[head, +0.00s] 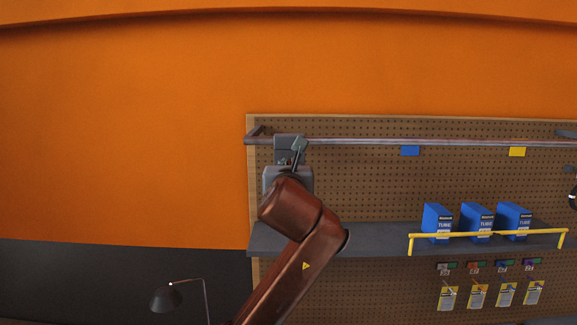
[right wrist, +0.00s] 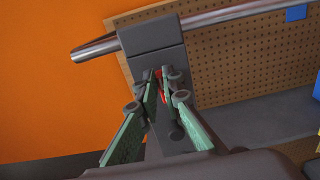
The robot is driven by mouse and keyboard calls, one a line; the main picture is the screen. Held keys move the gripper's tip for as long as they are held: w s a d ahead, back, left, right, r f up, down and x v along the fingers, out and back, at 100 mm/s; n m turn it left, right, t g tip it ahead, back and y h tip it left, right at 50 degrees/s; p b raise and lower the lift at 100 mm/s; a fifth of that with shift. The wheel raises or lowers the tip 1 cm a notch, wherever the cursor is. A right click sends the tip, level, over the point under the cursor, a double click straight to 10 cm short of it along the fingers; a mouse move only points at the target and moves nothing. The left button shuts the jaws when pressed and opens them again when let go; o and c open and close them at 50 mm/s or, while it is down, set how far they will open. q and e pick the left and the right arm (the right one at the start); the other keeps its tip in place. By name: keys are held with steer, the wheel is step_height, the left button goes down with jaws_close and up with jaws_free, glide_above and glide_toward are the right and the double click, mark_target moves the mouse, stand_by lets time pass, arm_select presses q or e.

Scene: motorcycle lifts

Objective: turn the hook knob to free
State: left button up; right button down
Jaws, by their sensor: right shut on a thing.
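The grey hook block (head: 288,141) sits on the metal rail near its left end, and it also shows in the right wrist view (right wrist: 152,42). My right gripper (head: 291,163) is raised right below and in front of the block. In the right wrist view my right gripper (right wrist: 160,82) has its green-sided fingers closed together at the block's lower part. A small red part of the knob (right wrist: 161,88) shows between the fingertips; the rest of the knob is hidden. The way the knob is turned cannot be told. My left gripper is not in view.
The metal rail (head: 430,142) runs right along a pegboard (head: 360,185). A dark shelf (head: 375,238) below carries blue boxes (head: 437,222) behind a yellow bar (head: 490,235). Small packets hang beneath. A lamp (head: 166,298) stands at lower left. The orange wall is bare.

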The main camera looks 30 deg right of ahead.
steer(key=m+b, duration=0.4)
steer(key=m, duration=0.2)
steer(key=d+f+m+b, duration=0.1)
steer(key=m+b, duration=0.3)
steer(key=m, duration=0.1)
steer(key=m+b, duration=0.5)
steer(key=m, duration=0.1)
steer(key=shift+s+d+f+m, duration=0.15)
steer(key=shift+s+f+m, duration=0.1)
steer(key=shift+s+m, duration=0.1)
stand_by(0.7)
steer(key=c, duration=2.1)
jaws_free()
steer(key=v, duration=1.2)
steer(key=shift+s, duration=0.1)
